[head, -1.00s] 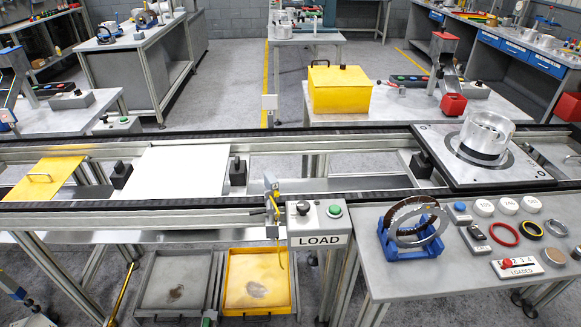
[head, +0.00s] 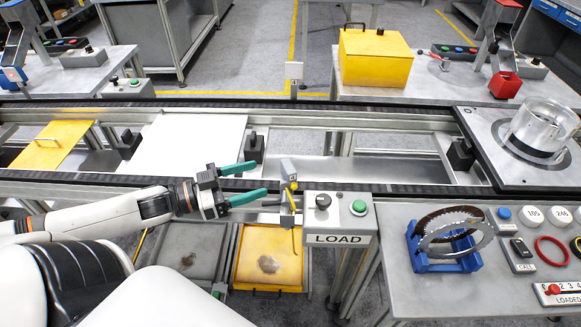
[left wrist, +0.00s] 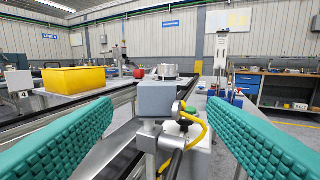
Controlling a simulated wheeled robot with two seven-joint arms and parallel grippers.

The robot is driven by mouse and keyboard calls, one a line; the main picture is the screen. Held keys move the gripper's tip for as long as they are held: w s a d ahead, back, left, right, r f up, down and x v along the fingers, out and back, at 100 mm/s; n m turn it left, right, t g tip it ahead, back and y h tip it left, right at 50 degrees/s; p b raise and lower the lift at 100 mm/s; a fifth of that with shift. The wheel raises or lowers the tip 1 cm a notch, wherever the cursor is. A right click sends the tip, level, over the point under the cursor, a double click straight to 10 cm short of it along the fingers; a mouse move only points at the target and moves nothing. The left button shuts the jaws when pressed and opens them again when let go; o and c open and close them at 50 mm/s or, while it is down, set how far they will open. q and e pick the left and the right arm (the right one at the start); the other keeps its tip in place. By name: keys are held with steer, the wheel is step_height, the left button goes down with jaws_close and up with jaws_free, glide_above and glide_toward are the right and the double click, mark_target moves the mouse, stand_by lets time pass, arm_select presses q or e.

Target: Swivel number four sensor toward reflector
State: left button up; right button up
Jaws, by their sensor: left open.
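A small grey sensor head (head: 288,168) with a yellow cable stands on a bracket at the conveyor's near rail, just left of the LOAD box. In the left wrist view the sensor (left wrist: 157,98) is a grey block on a clamp and rod, centred between my fingers. No number is legible on it. My left gripper (head: 262,182) has teal fingers spread apart, pointing right at the sensor, with its tips just short of it in the head view. The left gripper (left wrist: 158,135) holds nothing. My right gripper is not in view.
The LOAD button box (head: 338,216) stands close to the right of the sensor. The conveyor's near rail (head: 400,190) runs behind. A pallet (head: 490,130) carries a metal clutch part at right. A yellow tray (head: 240,272) lies below. A side table (head: 395,290) holds rings.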

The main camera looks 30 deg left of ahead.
mark_target(283, 169)
arm_select(q)
steer(key=x, duration=0.7)
steer(key=shift+w, duration=0.25)
steer(key=shift+x, duration=0.9)
steer(key=shift+f, duration=0.1)
steer(key=c, duration=1)
steer(key=shift+a+f+m+g+h+b, duration=0.1)
steer(key=shift+a+m+g+h+b, duration=0.05)
steer(key=shift+m+g+h+b, duration=0.5)
steer(key=m+g+h+b, duration=0.1)
steer(key=b, duration=0.1)
steer(key=m+g+h+b, duration=0.1)
steer(key=g+h+b, duration=0.1)
steer(key=shift+f+m, duration=0.2)
steer(key=shift+m, duration=0.05)
steer(key=shift+s+a+r+m+g+b, duration=0.1)
steer(key=shift+r+m+g+b, duration=0.1)
steer(key=shift+m+g+b, duration=0.15)
steer(key=shift+h, duration=0.25)
steer(key=shift+r, duration=0.1)
